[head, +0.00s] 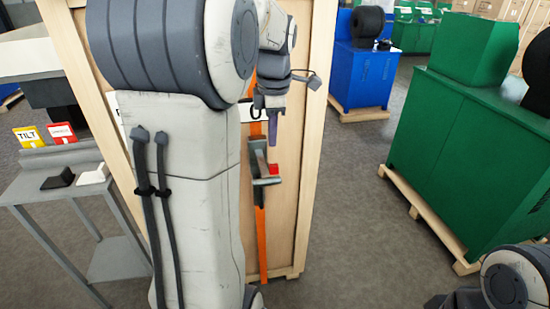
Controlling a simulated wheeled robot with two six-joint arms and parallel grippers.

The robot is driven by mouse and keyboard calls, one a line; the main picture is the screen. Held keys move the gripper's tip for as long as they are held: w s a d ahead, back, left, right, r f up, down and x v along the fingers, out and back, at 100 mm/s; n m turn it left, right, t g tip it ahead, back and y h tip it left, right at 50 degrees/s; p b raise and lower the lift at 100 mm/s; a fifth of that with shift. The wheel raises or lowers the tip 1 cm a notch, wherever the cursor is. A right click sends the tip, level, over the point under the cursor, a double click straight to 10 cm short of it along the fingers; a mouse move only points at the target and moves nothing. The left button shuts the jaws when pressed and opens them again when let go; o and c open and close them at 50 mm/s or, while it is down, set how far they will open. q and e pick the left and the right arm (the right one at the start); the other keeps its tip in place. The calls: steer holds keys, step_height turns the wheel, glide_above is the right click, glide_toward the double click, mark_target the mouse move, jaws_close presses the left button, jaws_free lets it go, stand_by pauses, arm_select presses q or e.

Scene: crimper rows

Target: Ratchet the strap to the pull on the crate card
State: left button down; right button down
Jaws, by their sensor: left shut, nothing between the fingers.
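A tall wooden crate (310,150) stands in front of me, with an orange strap (262,245) running down its face. A grey ratchet (262,180) with a red part sits on the strap at mid height. A white crate card (257,113) on the crate is mostly hidden behind my left arm, so its text cannot be read. My left gripper (272,138) is shut and empty, pointing down just above the ratchet and in front of the strap. Whether it touches the ratchet cannot be told. My right gripper is out of view; only part of that arm shows at bottom right.
A grey cart (60,195) at left carries a yellow TILT card (28,137), a red card (62,133), and small black and white blocks. A green machine (450,150) on a pallet stands at right, a blue one (362,75) behind. The floor between crate and green machine is clear.

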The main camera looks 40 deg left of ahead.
mark_target(267, 179)
arm_select(q)
steer(key=shift+a+r+n, duration=0.2)
steer(key=shift+a+n, duration=0.3)
steer(key=shift+a, duration=0.05)
steer(key=f+p, duration=0.1)
steer(key=f, duration=0.3)
steer(key=a+f+p, duration=0.1)
steer(key=f, duration=0.3)
steer(key=w+f+p, duration=0.1)
steer(key=f, duration=0.4)
steer(key=shift+a, duration=0.25)
steer(key=shift+w+f, duration=0.15)
steer(key=shift+f, duration=0.25)
steer(key=shift+a+f, duration=0.1)
